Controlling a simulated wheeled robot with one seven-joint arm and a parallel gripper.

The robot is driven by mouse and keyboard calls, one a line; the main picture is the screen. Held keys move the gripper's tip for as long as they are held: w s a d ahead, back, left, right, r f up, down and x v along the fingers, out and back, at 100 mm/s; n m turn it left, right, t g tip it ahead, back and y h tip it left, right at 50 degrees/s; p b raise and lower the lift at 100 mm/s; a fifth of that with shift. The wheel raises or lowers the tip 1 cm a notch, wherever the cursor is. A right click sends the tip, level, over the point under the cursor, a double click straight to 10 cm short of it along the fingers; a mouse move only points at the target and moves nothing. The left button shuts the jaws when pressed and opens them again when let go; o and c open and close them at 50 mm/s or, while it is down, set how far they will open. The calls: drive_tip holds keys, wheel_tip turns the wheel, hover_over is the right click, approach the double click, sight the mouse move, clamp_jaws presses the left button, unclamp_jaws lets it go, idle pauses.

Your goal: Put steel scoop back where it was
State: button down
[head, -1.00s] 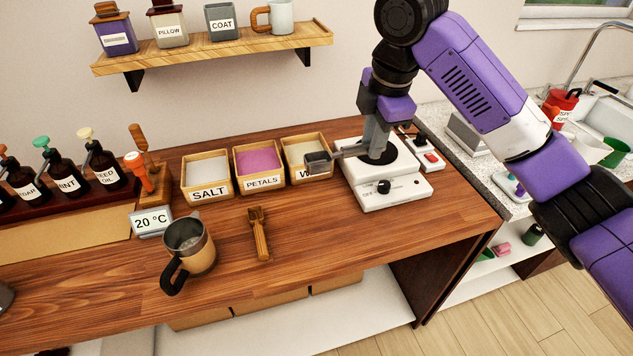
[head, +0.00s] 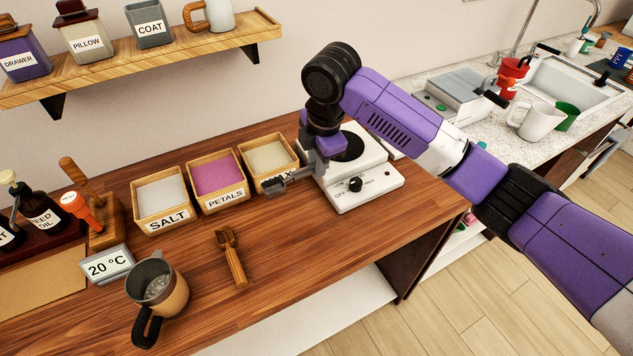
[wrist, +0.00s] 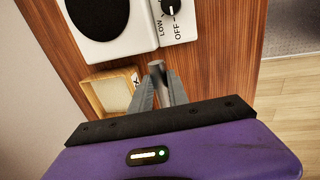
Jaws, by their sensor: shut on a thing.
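The steel scoop (head: 276,187) is grey, with its bowl pointing left in the head view. My gripper (head: 317,170) is shut on its handle and holds it in front of the wax box (head: 268,160), beside the hot plate (head: 362,190). The bowl overlaps the box's front label in the picture; I cannot tell whether it touches. In the wrist view, the fingers (wrist: 158,90) close around a grey end, likely the scoop's handle (wrist: 156,66).
Boxes of salt (head: 161,196) and petals (head: 216,178) stand left of the wax. A wooden scoop (head: 231,258) and a metal jug (head: 157,288) are on the counter (head: 290,235) in front. A thermometer display (head: 106,264) stands at left. The counter's front right is clear.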

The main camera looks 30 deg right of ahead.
drive_tip(key=shift+f+p, duration=0.5)
drive_tip(key=shift+f, duration=3.45)
drive_tip(key=shift+f, duration=0.4)
drive_tip(key=c, duration=1.3)
unclamp_jaws()
drive_tip(key=shift+r, duration=0.1)
drive_tip(key=shift+r, duration=0.3)
drive_tip(key=r, duration=0.4)
drive_tip(key=s+r+b, duration=0.1)
drive_tip(key=r, duration=0.3)
drive_tip(key=s+r, duration=0.1)
drive_tip(key=r, duration=0.3)
drive_tip(key=shift+s+b, duration=0.25)
drive_tip(key=shift+b, duration=0.05)
drive_tip(key=shift+a+f, duration=0.1)
